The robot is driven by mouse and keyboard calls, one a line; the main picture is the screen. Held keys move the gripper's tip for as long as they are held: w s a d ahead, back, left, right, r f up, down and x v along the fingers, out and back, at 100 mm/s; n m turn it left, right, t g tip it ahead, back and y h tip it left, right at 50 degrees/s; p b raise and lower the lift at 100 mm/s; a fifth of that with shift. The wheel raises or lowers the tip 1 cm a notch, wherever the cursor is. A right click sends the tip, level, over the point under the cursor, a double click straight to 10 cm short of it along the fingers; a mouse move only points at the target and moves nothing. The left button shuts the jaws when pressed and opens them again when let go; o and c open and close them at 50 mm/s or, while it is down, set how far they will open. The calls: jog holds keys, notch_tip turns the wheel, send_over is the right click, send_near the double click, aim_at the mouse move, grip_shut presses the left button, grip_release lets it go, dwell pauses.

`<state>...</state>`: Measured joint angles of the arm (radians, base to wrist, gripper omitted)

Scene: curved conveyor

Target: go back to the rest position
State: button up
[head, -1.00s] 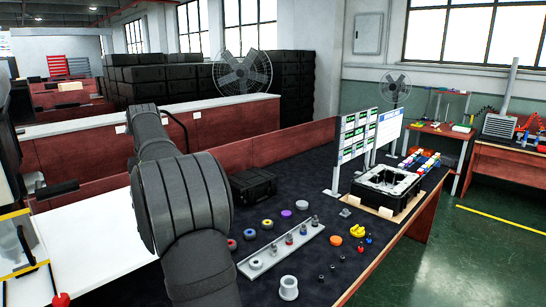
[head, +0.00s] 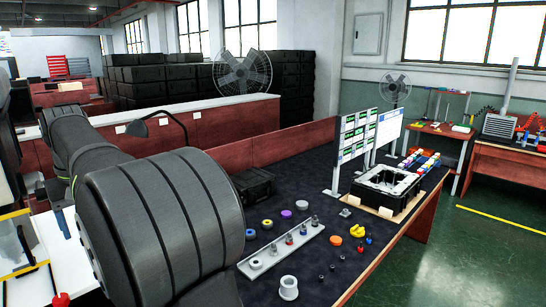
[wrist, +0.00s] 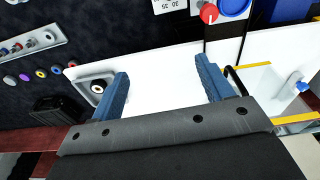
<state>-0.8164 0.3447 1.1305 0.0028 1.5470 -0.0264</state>
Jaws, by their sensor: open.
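My gripper (wrist: 162,68) shows in the wrist view with its two blue fingers spread wide apart. Nothing is held between them. They are above a white table surface (wrist: 165,92). A grey square piece with a dark round hole (wrist: 97,87) is beside the left finger and partly hidden by it. In the head view my arm's dark links fill the left and lower left, and I cannot clearly make out the gripper there.
The dark bench holds a grey rail with several small parts (head: 284,250), loose coloured rings, a black case (head: 254,186) and an open black crate (head: 385,190). A red knob (wrist: 209,13) on a panel is at the wrist view's top. A red partition (head: 290,146) runs behind the bench.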

jog(key=s+a+f+n, duration=0.4)
jog(key=s+a+n, duration=0.1)
jog(key=s+a, duration=0.1)
jog(key=shift+s+a+g, duration=0.15)
jog(key=shift+s+g, duration=0.15)
jog(key=shift+s, duration=0.1)
jog(key=w+d+r+m, duration=0.2)
jog(key=w+d+m, duration=0.2)
jog(key=w, duration=0.4)
jog(key=w+d+r+m, duration=0.2)
jog(key=w+d+m, duration=0.2)
jog(key=w+d, duration=0.3)
jog(key=w, duration=0.2)
jog(key=shift+w+d+m+t, duration=0.3)
jog(key=shift+m+t, duration=0.1)
